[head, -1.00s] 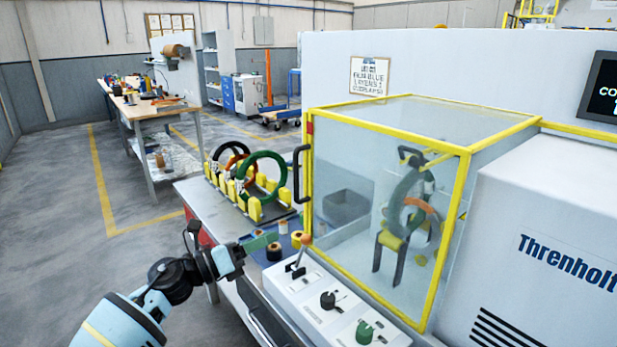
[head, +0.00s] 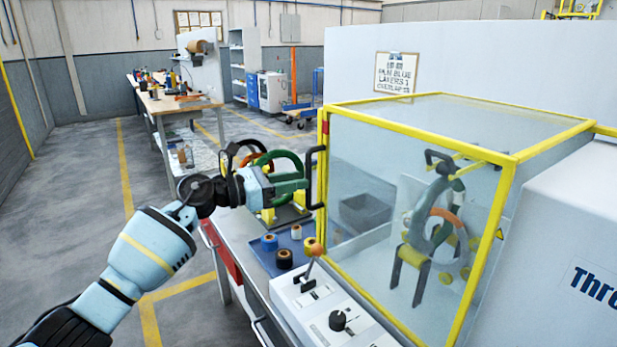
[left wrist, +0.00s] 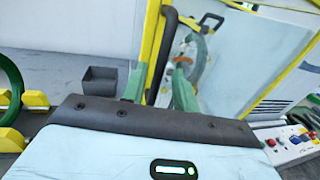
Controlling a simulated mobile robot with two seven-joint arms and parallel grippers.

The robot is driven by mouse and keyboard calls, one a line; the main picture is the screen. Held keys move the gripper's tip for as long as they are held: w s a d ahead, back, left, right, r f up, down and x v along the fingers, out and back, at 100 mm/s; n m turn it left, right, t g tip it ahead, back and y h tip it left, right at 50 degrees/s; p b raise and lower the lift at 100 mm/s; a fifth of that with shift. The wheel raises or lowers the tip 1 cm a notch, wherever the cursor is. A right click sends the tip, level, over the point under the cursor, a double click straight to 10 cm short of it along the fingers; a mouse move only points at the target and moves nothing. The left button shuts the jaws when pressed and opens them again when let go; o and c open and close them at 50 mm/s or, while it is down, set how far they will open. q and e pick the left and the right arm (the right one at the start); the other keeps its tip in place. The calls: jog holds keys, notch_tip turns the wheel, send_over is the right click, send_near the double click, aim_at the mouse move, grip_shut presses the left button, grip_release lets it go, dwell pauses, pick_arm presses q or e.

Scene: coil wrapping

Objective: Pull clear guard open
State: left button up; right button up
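The clear guard (head: 400,170) is a yellow-framed transparent box, closed over the wrapping machine. Its black handle (head: 314,178) stands upright on the left front edge of the frame. My left gripper (head: 302,186) has come up to the handle from the left at mid-height. In the left wrist view, its two green fingers (left wrist: 158,88) are apart, with the black handle (left wrist: 165,50) showing between them. I cannot tell whether either finger touches the handle. My right gripper is not in view.
Below the gripper, a blue tray (head: 265,254) holds tape rolls. The control panel (head: 318,302) with a lever and knobs sits in front of the guard. Coils (head: 280,163) stand in a rack behind my gripper. Open floor lies to the left.

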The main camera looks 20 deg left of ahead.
aim_at(309, 203)
pick_arm(q)
jog(key=shift+x, duration=1.95)
jog(key=shift+c, duration=0.2)
grip_shut()
